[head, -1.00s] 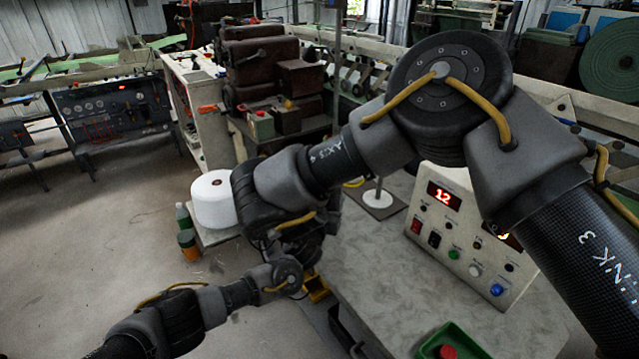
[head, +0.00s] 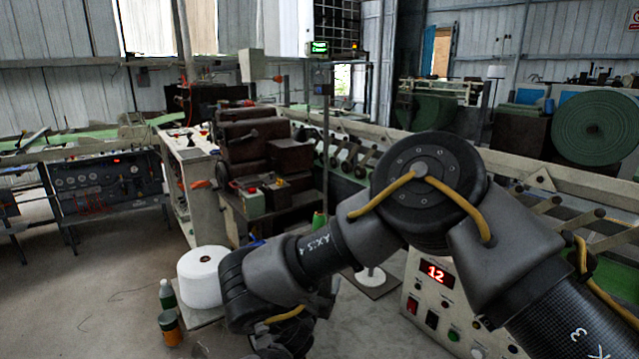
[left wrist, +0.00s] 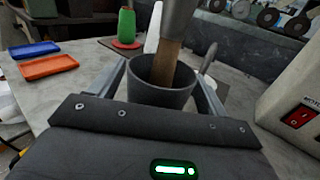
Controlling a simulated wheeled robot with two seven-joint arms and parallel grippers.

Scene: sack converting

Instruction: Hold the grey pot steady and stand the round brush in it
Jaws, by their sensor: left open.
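In the left wrist view the grey pot (left wrist: 160,94) stands upright on the grey table between the two fingers of my open left gripper (left wrist: 158,78). One finger is on each side of the pot; I cannot tell whether they touch it. The round brush (left wrist: 168,64) is upright with its brown lower part inside the pot mouth. A grey part of it runs out of the top of the picture, so its upper end is hidden. The pot's bottom is hidden by my gripper body. In the head view neither pot, brush nor gripper shows.
In the left wrist view a blue tray (left wrist: 35,49), an orange tray (left wrist: 48,67) and a green cone (left wrist: 126,26) on a red base lie beyond the pot. A control box (left wrist: 296,108) stands close at right. In the head view a white roll (head: 203,279) stands left of my arm.

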